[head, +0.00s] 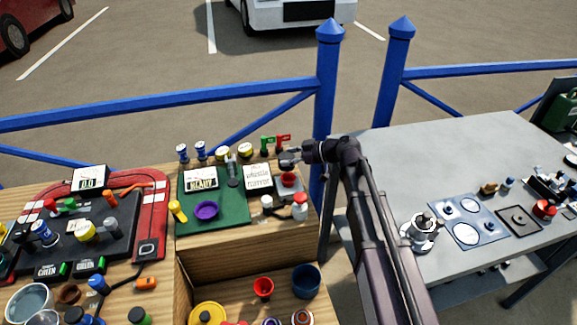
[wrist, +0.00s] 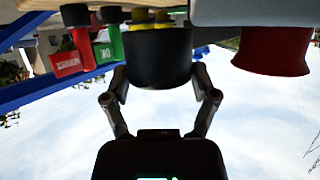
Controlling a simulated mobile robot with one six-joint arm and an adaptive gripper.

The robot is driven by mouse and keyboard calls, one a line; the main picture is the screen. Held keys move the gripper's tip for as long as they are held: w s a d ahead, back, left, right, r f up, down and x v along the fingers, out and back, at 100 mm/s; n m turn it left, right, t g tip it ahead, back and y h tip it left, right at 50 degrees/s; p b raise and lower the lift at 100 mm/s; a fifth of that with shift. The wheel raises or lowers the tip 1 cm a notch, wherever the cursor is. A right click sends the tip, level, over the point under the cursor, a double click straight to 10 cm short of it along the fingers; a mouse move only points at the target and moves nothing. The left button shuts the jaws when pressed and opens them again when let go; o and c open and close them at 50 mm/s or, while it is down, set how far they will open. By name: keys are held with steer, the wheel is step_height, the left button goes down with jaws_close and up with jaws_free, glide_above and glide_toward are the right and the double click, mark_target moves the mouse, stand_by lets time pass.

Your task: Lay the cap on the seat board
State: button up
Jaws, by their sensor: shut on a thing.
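My gripper (head: 287,160) is at the far right end of the wooden bench, above the area beside the white card. In the wrist view, which is upside down, my gripper (wrist: 160,82) has its fingers on both sides of a dark round piece, apparently the cap (wrist: 158,68). The cap is small and dark in the head view, hard to separate from the gripper. The wooden top (head: 225,244) carries a green mat. I cannot tell for certain which wooden surface is the seat board.
A red piece (head: 288,180) stands close below my gripper; a red flared piece (wrist: 272,50) shows beside the cap. Red and green blocks (head: 276,140) stand behind. A blue post (head: 327,100) rises behind the bench.

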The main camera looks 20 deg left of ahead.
steer(key=shift+f+b, duration=1.2)
steer(key=shift+f, duration=0.25)
steer(key=shift+f, duration=0.2)
steer(key=o, duration=1)
steer(key=shift+r, duration=0.1)
steer(key=shift+r, duration=0.1)
steer(key=shift+d+r, duration=0.15)
steer(key=p+v, duration=0.4)
steer(key=v, duration=0.7)
steer(key=shift+d+p, duration=0.3)
steer(key=shift+d, duration=0.05)
steer(key=shift+r, duration=0.1)
